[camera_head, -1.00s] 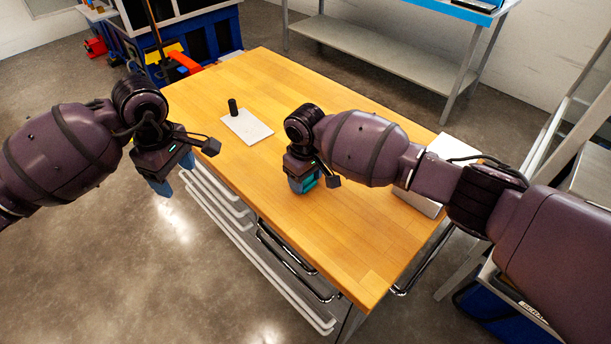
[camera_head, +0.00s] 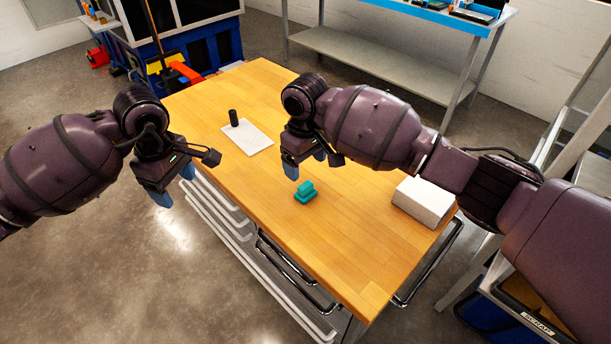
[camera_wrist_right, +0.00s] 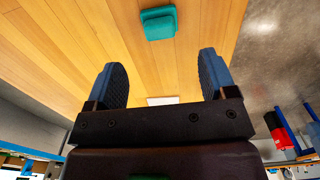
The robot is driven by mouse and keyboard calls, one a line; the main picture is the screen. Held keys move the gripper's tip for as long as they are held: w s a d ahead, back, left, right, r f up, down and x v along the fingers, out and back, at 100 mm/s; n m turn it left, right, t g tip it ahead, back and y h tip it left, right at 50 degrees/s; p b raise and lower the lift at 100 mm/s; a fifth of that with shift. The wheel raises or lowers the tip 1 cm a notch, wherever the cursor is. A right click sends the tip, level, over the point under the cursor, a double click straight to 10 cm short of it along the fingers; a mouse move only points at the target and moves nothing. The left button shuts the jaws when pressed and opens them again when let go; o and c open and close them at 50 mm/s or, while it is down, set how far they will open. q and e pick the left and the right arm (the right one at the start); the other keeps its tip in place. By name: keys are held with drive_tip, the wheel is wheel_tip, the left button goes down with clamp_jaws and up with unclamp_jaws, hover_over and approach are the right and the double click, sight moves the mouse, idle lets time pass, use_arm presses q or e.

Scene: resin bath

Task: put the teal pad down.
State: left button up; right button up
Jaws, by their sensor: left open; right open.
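The teal pad (camera_head: 305,193) rests on the wooden table (camera_head: 345,245), near its front edge in the head view. It has a raised grip block on top. My right gripper (camera_head: 305,168) is open and empty, above and behind the pad, clear of it. In the right wrist view the pad (camera_wrist_right: 158,22) lies beyond the open blue fingertips (camera_wrist_right: 165,75), with nothing between them. My left gripper (camera_head: 174,188) is open and empty, off the table's left edge.
A white sheet (camera_head: 250,138) with a black cylinder (camera_head: 234,118) lies at the table's back left. A white block (camera_head: 424,200) sits at the right end. Drawers and rails run below the front edge. The table's middle is clear.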

drive_tip(key=shift+r, duration=1.65)
drive_tip(key=shift+c, duration=0.4)
drive_tip(key=shift+f, duration=0.15)
drive_tip(key=shift+c, duration=1.2)
drive_tip(key=shift+s+a+f, duration=0.2)
drive_tip(key=shift+s, duration=0.1)
drive_tip(key=shift+c, duration=0.7)
drive_tip(key=m, duration=1.8)
hover_over(305, 185)
drive_tip(key=f, duration=0.5)
drive_tip(key=shift+d, duration=0.3)
drive_tip(key=shift+a+f, duration=0.15)
drive_tip(key=shift+f, duration=1.3)
drive_tip(key=shift+a+f, duration=0.1)
drive_tip(key=shift+f, duration=1.35)
